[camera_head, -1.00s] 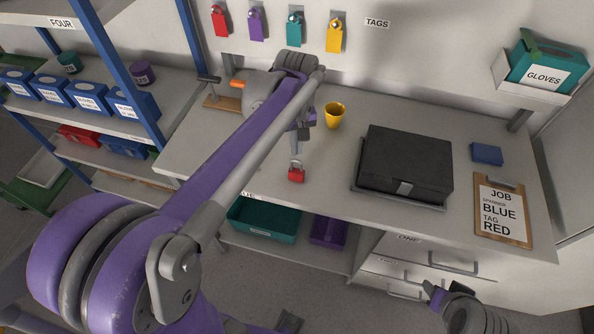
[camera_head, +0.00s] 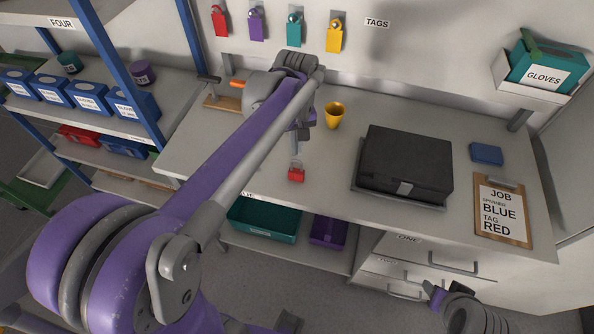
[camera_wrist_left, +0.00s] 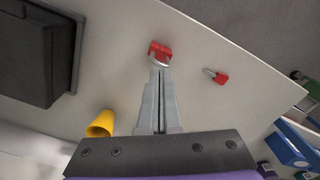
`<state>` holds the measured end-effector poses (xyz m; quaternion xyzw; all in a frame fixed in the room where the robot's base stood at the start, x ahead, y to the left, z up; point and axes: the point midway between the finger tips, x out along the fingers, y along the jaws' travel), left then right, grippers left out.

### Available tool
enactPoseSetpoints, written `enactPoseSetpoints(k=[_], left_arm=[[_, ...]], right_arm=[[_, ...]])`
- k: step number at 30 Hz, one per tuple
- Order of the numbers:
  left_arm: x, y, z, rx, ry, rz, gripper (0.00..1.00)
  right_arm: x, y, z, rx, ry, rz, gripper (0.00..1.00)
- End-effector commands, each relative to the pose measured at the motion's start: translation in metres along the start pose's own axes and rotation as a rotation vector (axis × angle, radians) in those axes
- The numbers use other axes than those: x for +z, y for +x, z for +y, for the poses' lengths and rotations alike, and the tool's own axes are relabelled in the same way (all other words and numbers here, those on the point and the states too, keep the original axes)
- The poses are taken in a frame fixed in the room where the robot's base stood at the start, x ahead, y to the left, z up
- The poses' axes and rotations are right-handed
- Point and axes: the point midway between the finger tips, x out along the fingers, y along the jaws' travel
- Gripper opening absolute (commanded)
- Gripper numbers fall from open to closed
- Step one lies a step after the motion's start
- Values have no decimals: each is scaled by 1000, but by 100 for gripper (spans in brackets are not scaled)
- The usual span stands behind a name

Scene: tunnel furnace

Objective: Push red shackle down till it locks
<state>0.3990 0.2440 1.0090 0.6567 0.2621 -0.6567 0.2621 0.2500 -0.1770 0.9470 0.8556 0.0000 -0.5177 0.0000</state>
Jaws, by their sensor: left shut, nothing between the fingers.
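A small red padlock (camera_head: 297,175) stands on the workbench near its front edge, with its grey shackle upward. It also shows in the left wrist view (camera_wrist_left: 160,48), where the shackle is just beyond my fingertips. My left gripper (camera_head: 296,157) points down, right at or just above the shackle. Its two fingers (camera_wrist_left: 161,72) are together with nothing between them. I cannot tell whether they touch the shackle or whether it is fully seated. My right gripper (camera_head: 436,293) is low at the right, partly seen, and its fingers are unclear.
A small red object with a grey tip (camera_wrist_left: 216,76) lies beside the padlock in the wrist view. A yellow cup (camera_head: 334,115), a black case (camera_head: 405,163) and a clipboard (camera_head: 503,212) are on the bench (camera_head: 345,190). Coloured tags (camera_head: 294,30) hang on the wall.

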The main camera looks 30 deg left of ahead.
Motion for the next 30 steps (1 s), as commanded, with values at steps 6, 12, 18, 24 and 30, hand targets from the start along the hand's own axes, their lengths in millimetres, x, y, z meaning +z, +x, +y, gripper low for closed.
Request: enactPoseSetpoints(k=[6,12,18,24,30], left_arm=[[0,0,0,0,0,0,0],[0,2,0,0,0,0,0],[0,7,0,-1,0,-1,0],[0,11,0,-1,0,-1,0],[0,15,0,0,0,-1,0]], right_arm=[[0,0,0,0,0,0,50],[1,1,0,0,0,-1,50],[4,4,0,0,0,-3,50],[6,6,0,0,0,-5,50],[8,8,0,0,0,-7,50]])
